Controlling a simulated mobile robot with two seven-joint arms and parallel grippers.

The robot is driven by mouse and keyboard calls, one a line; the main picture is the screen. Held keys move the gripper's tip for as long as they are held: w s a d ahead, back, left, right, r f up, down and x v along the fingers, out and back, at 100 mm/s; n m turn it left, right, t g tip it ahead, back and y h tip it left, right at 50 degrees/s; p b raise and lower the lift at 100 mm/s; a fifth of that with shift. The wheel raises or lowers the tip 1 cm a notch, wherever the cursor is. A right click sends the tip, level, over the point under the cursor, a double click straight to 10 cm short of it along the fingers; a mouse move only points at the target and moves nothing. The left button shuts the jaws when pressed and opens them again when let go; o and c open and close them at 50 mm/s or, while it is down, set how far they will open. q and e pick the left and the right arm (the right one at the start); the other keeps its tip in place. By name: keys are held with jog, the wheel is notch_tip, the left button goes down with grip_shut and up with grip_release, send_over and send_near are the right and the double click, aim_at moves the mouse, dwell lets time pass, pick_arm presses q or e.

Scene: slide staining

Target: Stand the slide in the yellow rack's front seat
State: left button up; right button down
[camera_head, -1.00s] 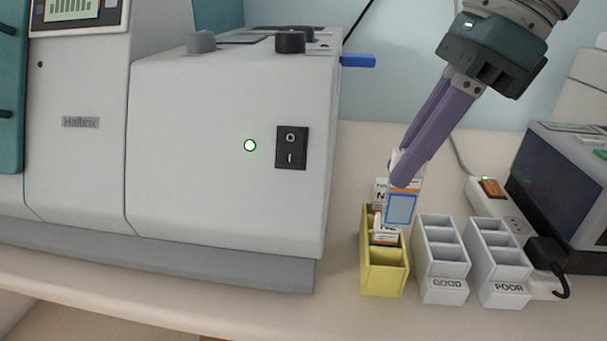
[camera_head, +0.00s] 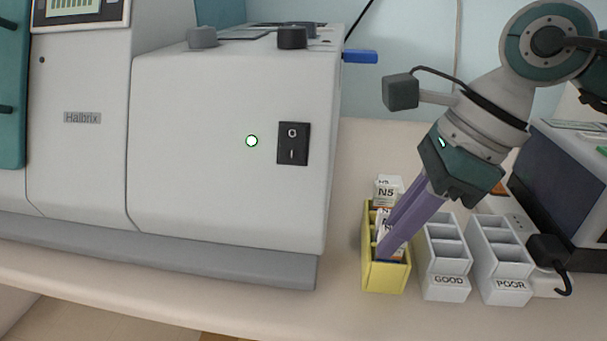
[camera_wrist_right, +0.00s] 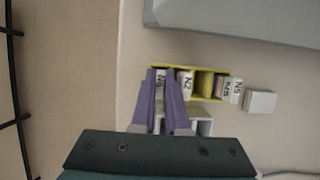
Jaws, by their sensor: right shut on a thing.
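The yellow rack (camera_head: 384,281) stands on the bench right of the large grey machine; it also shows in the right wrist view (camera_wrist_right: 205,83). My right gripper (camera_head: 384,252) reaches down into its front end, shut on a slide (camera_wrist_right: 160,78). The slide is at the front seat, mostly hidden by the fingers in the head view; I cannot tell whether it touches the seat floor. A slide marked N2 (camera_wrist_right: 185,82) stands just behind it. My left gripper is not in view.
White racks marked GOOD (camera_head: 447,281) and POOR (camera_head: 509,285) stand close on the right. Farther right are a black plug (camera_head: 548,250) and a dark-screened device (camera_head: 560,190). The grey machine (camera_head: 225,160) fills the left. The bench front (camera_head: 345,310) is clear.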

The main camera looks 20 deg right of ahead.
jog(key=c, duration=1.2)
grip_release()
